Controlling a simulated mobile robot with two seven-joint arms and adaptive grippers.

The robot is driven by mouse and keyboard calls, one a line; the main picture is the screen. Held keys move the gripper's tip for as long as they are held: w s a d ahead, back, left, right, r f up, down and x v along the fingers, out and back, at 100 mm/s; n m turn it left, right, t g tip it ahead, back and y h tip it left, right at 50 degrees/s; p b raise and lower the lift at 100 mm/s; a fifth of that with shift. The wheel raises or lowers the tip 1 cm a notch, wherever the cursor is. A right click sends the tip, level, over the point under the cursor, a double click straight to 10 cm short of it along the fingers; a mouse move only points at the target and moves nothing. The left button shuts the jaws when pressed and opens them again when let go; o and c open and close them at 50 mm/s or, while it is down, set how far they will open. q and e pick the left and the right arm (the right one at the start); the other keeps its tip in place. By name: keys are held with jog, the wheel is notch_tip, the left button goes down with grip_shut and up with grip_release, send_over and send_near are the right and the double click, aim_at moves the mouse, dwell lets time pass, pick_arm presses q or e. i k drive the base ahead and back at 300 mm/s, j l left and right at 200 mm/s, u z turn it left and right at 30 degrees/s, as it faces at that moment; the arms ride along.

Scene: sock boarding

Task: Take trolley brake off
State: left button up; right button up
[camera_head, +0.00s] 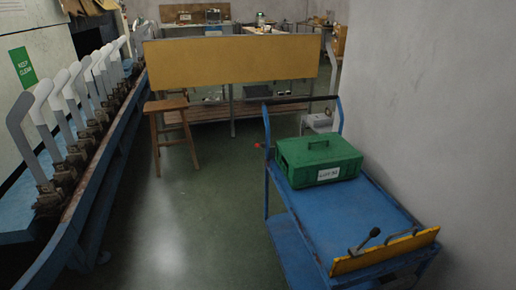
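A blue trolley (385,212) stands at the right, beside the grey wall, with its long side running away from me. Its push handle, a dark bar (300,99) on blue uprights, is at the far end. A small red part (257,145) sticks out to the left near the far upright; I cannot tell if it is the brake. A lever with a dark knob (374,232) stands tilted at the near end, by a yellow board (385,252). The wheels are hidden or out of frame. Neither of my grippers is in view.
A green lidded box (318,159) with a white label sits on the trolley top. A blue bench (100,200) with several grey sock forms (45,135) runs along the left. A wooden stool (168,110) stands before a yellow panel (232,58). The green floor (190,220) between is clear.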

aim_at(262, 145)
jog(key=z, duration=0.3)
jog(key=i+j+z, duration=0.25)
jog(key=j+z, duration=0.2)
jog(key=i+j+z, duration=0.1)
jog(key=j+z, duration=0.15)
jog(key=j, duration=0.15)
jog(key=i+j+z, duration=0.1)
jog(key=j, duration=0.4)
jog(key=j+z, duration=0.1)
jog(key=j, duration=0.35)
jog(key=i+j, duration=0.1)
jog(key=j, duration=0.4)
jog(key=i+j, duration=0.1)
jog(key=j, duration=0.35)
jog(key=i+j, duration=0.1)
jog(key=j, duration=0.4)
jog(key=i+l, duration=0.4)
jog(key=k+l+z, duration=0.05)
